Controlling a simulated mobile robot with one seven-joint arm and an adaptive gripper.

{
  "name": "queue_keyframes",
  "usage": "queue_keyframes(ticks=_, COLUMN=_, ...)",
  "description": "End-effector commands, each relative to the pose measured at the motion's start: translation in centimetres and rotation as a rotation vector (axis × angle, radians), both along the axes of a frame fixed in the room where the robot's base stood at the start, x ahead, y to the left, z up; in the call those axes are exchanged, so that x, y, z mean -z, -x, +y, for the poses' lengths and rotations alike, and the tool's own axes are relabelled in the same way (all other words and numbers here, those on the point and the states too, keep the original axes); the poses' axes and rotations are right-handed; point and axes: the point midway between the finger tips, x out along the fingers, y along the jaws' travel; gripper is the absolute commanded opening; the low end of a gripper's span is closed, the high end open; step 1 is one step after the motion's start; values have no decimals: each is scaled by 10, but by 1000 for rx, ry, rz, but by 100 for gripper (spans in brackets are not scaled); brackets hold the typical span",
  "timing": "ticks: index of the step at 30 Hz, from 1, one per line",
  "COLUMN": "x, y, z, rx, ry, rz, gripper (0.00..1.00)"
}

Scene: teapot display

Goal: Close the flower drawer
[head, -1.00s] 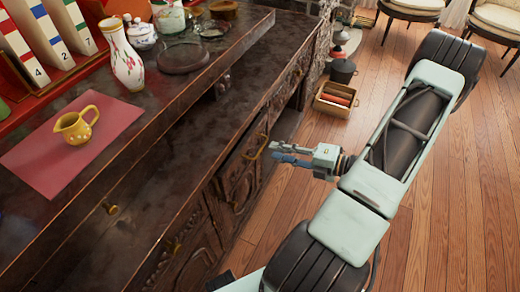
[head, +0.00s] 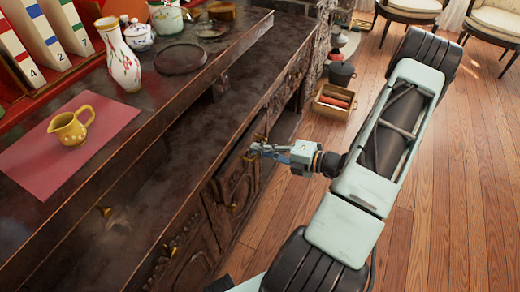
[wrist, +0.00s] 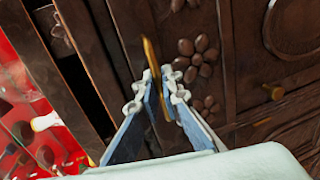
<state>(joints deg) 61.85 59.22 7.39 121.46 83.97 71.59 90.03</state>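The flower drawer front (wrist: 225,50) is dark carved wood with raised flowers, seen close in the wrist view. Its gold handle (wrist: 150,60) stands out from the front. My gripper (wrist: 160,76) has its two blue-padded fingers on either side of the handle, with a gap between the fingertips. I cannot tell whether the pads touch it. In the head view my gripper (head: 256,149) is at the drawer front (head: 238,168) and hides most of the handle. How far the drawer stands out is hard to tell.
The dark cabinet's lower ledge (head: 190,145) runs beside my gripper. A yellow jug (head: 70,128) stands on a red mat (head: 40,170) and a flowered vase (head: 120,62) is behind it. A wooden box (head: 334,102) lies on the floor. The floor at right is clear around my arm.

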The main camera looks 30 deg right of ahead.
Motion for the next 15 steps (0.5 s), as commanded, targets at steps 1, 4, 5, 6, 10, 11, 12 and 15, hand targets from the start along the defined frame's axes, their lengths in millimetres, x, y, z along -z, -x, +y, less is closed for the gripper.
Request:
queue_keyframes(ticks=1, x=0, y=0, z=0, rx=0, ry=0, rz=0, gripper=0)
queue_keyframes(ticks=4, x=0, y=0, z=0, rx=0, ry=0, rz=0, gripper=0)
queue_keyframes(ticks=5, x=0, y=0, z=0, rx=0, ry=0, rz=0, gripper=0)
queue_keyframes(ticks=6, x=0, y=0, z=0, rx=0, ry=0, rz=0, gripper=0)
queue_keyframes(ticks=10, x=0, y=0, z=0, rx=0, ry=0, rz=0, gripper=0)
queue_keyframes(ticks=11, x=0, y=0, z=0, rx=0, ry=-1, rz=-1, gripper=0)
queue_keyframes(ticks=12, x=-1, y=-2, z=1, rx=-1, ry=0, rz=-1, gripper=0)
queue_keyframes(ticks=15, x=-2, y=-11, z=8, rx=-3, ry=0, rz=-2, gripper=0)
